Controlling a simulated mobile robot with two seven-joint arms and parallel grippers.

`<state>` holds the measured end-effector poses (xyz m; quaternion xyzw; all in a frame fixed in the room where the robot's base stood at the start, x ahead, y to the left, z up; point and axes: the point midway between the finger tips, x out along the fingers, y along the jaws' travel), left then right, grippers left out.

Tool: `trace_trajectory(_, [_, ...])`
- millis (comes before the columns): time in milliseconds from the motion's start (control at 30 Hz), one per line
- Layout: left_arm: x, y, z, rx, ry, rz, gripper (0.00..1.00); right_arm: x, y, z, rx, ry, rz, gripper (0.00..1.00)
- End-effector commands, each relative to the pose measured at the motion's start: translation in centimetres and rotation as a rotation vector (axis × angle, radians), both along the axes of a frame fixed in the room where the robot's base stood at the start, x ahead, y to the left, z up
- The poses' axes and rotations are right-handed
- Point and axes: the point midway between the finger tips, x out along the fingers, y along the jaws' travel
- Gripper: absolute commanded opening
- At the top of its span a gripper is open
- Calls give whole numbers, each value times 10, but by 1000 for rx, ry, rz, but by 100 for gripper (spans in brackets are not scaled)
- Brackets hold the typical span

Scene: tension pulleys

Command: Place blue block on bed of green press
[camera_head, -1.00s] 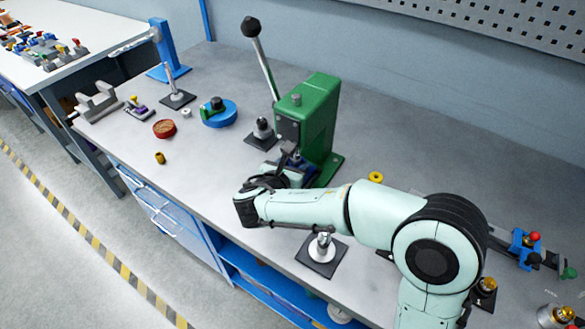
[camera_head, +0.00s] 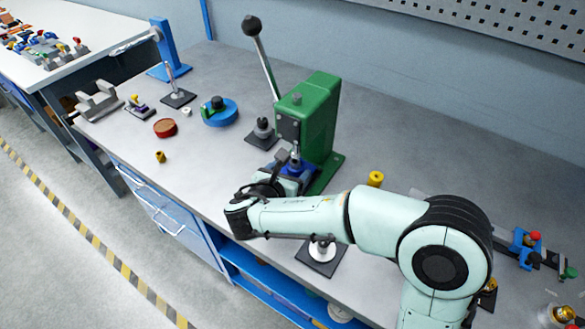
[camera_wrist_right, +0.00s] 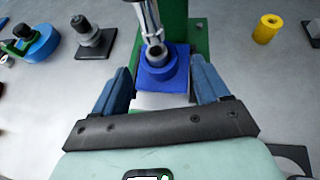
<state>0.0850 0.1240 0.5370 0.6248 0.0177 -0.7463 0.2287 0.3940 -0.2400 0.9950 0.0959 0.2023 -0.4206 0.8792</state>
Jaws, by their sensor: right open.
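The green press (camera_head: 318,120) stands at the middle of the bench, with a long black-knobbed lever. The blue block (camera_head: 304,171) is at the bed, below the ram and in front of the green column. In the right wrist view, the blue block (camera_wrist_right: 160,79) is a square plate with a round raised ring, and the ram's tip is over the ring. My right gripper (camera_wrist_right: 162,88) is open, with its blue-grey fingers to the left and right of the block's near part and visible gaps to it. The block's underside is hidden. My left gripper is not in view.
A yellow cylinder (camera_head: 376,179) stands right of the press. A grey stepped part on a black plate (camera_head: 262,134) and a blue round fixture (camera_head: 219,113) are to the left. A silver part on a black plate (camera_head: 322,252) is just in front of my right forearm.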

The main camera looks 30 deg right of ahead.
Motion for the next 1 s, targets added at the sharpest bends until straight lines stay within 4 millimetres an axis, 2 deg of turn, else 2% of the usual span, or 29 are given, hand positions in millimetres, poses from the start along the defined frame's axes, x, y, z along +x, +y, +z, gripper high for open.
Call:
trace_trajectory(200, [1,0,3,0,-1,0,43,-27,35,22,1,-2,5,75])
trace_trajectory(400, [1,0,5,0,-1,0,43,-44,56,36,1,-2,2,75])
trace_trajectory(600, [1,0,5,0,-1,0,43,-51,62,40,0,-1,-1,75])
trace_trajectory(1000, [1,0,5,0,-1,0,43,-51,62,40,0,-1,0,75])
